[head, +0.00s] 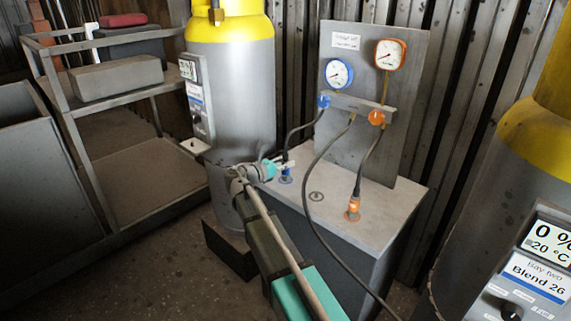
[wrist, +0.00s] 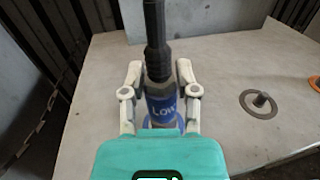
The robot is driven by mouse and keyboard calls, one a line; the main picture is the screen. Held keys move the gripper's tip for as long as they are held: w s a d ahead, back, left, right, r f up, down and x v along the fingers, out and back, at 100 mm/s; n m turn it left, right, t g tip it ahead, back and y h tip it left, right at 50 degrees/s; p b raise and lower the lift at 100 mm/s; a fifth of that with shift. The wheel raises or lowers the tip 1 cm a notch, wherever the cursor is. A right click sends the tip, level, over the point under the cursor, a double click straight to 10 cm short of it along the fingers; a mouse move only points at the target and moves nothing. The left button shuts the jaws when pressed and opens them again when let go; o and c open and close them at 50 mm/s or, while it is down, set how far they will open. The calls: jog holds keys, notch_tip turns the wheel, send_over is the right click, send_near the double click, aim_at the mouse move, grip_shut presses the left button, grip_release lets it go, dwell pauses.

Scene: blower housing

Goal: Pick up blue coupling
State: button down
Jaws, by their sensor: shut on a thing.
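The blue coupling (wrist: 163,106) is a metal and blue cylinder marked "Low", upright at the end of a black hose (wrist: 155,28). In the head view it shows as a small blue piece (head: 286,177) at the left of the grey bench top (head: 330,217). My gripper (wrist: 160,78) has one pale finger on each side of it and is shut on it. In the head view my gripper (head: 287,166) meets the coupling from the left. A blue ring shows at its base. I cannot tell whether the coupling is seated or slightly raised.
An orange coupling (head: 353,208) stands on the bench top, with an empty port (head: 316,196) between it and the blue one. A gauge panel (head: 365,100) rises behind, with hoses hanging in front. A yellow-topped cylinder (head: 230,90) stands close on the left, another (head: 530,170) at right.

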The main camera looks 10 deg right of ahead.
jog(key=shift+r+p, duration=1.15)
jog(key=shift+r, duration=0.1)
jog(key=s+a+r+p, duration=0.2)
jog(key=s+r+p, duration=0.8)
jog(key=s, duration=0.4)
jog(key=shift+r, duration=0.1)
